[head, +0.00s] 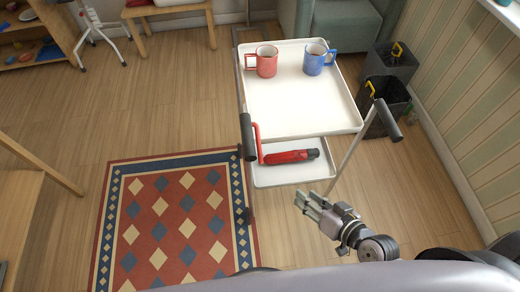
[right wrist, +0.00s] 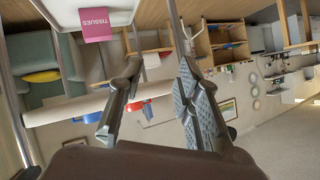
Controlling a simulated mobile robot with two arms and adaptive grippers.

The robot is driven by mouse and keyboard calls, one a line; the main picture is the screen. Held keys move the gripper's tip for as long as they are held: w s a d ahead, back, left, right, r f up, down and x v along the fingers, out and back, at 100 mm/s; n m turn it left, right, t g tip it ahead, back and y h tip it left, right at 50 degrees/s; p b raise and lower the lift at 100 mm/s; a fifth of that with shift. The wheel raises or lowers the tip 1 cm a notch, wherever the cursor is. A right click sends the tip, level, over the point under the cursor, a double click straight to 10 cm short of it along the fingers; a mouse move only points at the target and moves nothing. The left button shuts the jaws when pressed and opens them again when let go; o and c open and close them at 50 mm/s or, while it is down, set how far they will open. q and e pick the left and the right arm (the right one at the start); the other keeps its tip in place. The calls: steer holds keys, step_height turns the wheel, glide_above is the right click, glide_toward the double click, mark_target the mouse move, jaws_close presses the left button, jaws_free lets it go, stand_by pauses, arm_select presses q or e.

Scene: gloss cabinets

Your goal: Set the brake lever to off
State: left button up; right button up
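A white trolley (head: 290,100) stands upright ahead of me, with a black push grip (head: 248,137) on its left side and another (head: 387,120) on its right. A thin red lever (head: 257,138), which looks like the brake lever, stands beside the left grip. My right gripper (head: 308,202) is in front of the trolley, low and to the right of the lever, touching nothing I can see. In the right wrist view its fingers (right wrist: 160,66) are apart and empty. My left gripper is not in view.
A red mug (head: 266,62) and a blue mug (head: 315,60) stand on the top tray. A red and black object (head: 291,156) lies on the lower shelf. Dark bins (head: 385,103) stand right. A patterned rug (head: 175,220) lies left. A pink tissue box (right wrist: 105,20) shows in the wrist view.

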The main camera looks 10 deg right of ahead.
step_height(320, 180, up, 8)
steer(key=a+y, duration=0.1)
steer(key=a, duration=0.1)
steer(key=t+p, duration=0.1)
steer(key=p, duration=0.1)
glide_toward(261, 153)
steer(key=shift+n+y, duration=0.3)
steer(key=shift+y, duration=0.1)
steer(key=x, duration=0.5)
steer(key=shift+d+f, duration=0.2)
steer(key=x, duration=0.5)
steer(key=shift+f, duration=0.1)
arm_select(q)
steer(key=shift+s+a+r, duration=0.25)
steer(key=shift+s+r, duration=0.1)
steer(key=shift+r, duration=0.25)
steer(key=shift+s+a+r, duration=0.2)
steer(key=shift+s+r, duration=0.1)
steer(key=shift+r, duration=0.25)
arm_select(e)
steer(key=shift+w+a+f, duration=0.1)
steer(key=shift+w+f, duration=0.05)
steer(key=shift+w, duration=0.15)
jaws_close()
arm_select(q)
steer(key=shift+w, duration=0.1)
